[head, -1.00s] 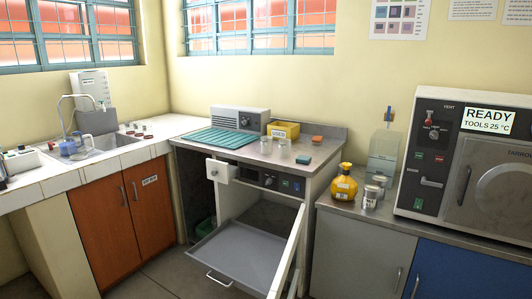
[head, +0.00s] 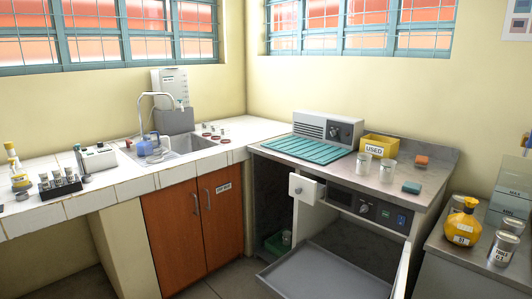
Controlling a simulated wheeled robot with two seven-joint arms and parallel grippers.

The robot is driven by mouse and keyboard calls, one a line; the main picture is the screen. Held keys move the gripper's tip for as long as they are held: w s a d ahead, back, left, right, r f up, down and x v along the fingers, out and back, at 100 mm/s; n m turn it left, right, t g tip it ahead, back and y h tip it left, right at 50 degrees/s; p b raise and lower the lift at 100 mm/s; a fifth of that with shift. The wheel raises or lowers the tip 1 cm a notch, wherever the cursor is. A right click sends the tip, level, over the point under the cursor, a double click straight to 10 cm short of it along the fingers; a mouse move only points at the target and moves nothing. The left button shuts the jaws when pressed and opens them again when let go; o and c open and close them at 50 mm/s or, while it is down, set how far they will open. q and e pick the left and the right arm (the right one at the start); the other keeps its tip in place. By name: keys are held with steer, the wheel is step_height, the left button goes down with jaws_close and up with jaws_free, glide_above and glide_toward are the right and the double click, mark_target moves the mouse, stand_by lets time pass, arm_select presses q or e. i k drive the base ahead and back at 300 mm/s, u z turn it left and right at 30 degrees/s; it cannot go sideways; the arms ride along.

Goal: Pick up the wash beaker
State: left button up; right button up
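No vessel carries a readable wash-beaker label, so I cannot tell which one it is. Two clear glass beakers stand upright on the grey steel counter, a left one (head: 364,162) and a right one (head: 387,170), in front of the yellow box marked USED (head: 379,146). A blue jug-like vessel (head: 146,147) stands at the left edge of the sink (head: 182,148). Neither of my grippers is in view.
A teal ribbed mat (head: 308,149) and a grey instrument (head: 327,129) are on the steel counter. Below, an open door and a pulled-out grey tray (head: 330,272) jut into the floor space. A yellow flask (head: 463,224) stands at right. A tube rack (head: 60,188) is at left.

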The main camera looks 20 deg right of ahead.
mark_target(364, 165)
steer(key=u, duration=0.15)
steer(key=i, duration=1.8)
steer(key=z, duration=0.5)
